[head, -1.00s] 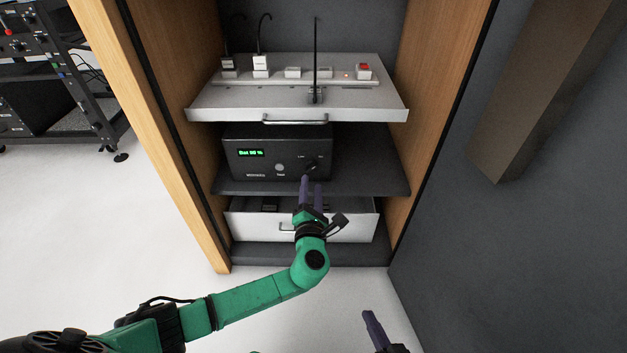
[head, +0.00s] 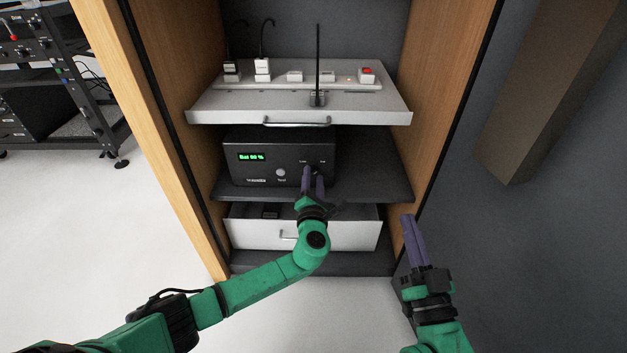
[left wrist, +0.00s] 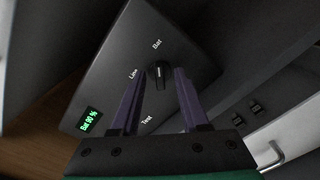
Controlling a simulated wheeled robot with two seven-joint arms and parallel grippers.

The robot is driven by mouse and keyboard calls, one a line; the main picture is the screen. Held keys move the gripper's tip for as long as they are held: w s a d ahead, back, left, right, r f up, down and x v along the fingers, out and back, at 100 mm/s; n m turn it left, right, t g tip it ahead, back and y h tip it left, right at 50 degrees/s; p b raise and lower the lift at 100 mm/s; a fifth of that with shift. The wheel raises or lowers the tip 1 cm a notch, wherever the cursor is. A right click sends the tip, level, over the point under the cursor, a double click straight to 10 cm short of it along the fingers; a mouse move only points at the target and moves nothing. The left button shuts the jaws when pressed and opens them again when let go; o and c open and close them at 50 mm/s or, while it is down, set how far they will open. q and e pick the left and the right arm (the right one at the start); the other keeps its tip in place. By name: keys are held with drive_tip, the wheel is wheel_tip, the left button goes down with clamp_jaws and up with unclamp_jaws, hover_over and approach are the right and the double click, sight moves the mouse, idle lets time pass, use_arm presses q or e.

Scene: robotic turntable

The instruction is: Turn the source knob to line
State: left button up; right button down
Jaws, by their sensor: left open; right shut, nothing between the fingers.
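The source knob (left wrist: 160,75) is a small dark knob on the front of a black box (head: 250,170). In the left wrist view, its ridge runs roughly up and down, with "Bat" above it and "Line" to its left. The green display (head: 251,157) reads "Bat" and a percentage. My left gripper (head: 312,172) is open, with its purple fingers (left wrist: 160,100) on either side of the knob; I cannot tell if they touch it. The fingers hide the knob in the head view. My right gripper (head: 408,218) is shut and empty, right of the cabinet shelves.
The box stands on a dark shelf (head: 375,170). Above is a grey tray (head: 220,105) with a power strip (head: 345,85) and an upright black rod (head: 318,65). Below is a white drawer (head: 345,235). Wooden cabinet walls (head: 430,90) bound both sides.

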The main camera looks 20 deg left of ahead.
use_arm(q)
clamp_jaws()
use_arm(e)
drive_tip(key=shift+r, duration=0.35)
